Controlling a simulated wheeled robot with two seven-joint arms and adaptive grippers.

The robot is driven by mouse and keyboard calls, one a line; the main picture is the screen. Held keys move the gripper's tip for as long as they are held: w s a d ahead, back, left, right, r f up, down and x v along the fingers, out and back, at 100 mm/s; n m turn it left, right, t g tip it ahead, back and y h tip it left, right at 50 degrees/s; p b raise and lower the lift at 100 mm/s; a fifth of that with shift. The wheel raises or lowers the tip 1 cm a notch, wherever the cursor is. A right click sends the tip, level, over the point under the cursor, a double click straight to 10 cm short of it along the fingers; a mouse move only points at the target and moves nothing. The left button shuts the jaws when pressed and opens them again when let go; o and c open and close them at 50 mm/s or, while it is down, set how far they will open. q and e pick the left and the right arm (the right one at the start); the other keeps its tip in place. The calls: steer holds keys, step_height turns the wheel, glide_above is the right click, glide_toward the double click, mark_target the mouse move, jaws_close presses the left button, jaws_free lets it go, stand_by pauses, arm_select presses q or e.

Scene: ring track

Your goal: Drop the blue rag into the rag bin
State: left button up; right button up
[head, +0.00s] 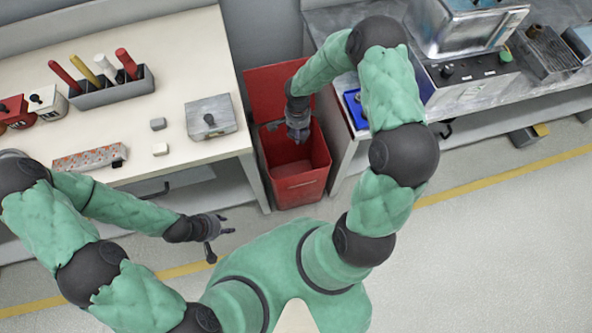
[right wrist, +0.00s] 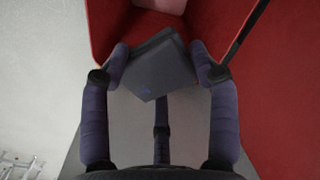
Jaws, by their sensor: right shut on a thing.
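The red bin (head: 297,188) stands on the floor between two benches, with its red lid (head: 270,92) raised at the back. My right gripper (head: 299,136) is over the bin's opening and points down. In the head view the rag is hidden by the gripper. My left gripper (head: 221,237) is open and empty, over the floor in front of the left bench.
The left bench (head: 190,60) holds a tool rack (head: 112,88), a grey box (head: 211,118) and small blocks. The right bench (head: 470,98) carries a machine (head: 465,25) and a blue item (head: 355,108) near its left edge. The floor in front is clear.

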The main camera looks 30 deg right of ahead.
step_height(320, 180, down, 6)
steer(key=b, duration=0.2)
steer(key=shift+r+b, duration=0.2)
steer(key=shift+b, duration=0.1)
steer(key=o, duration=1.3)
step_height(320, 180, up, 12)
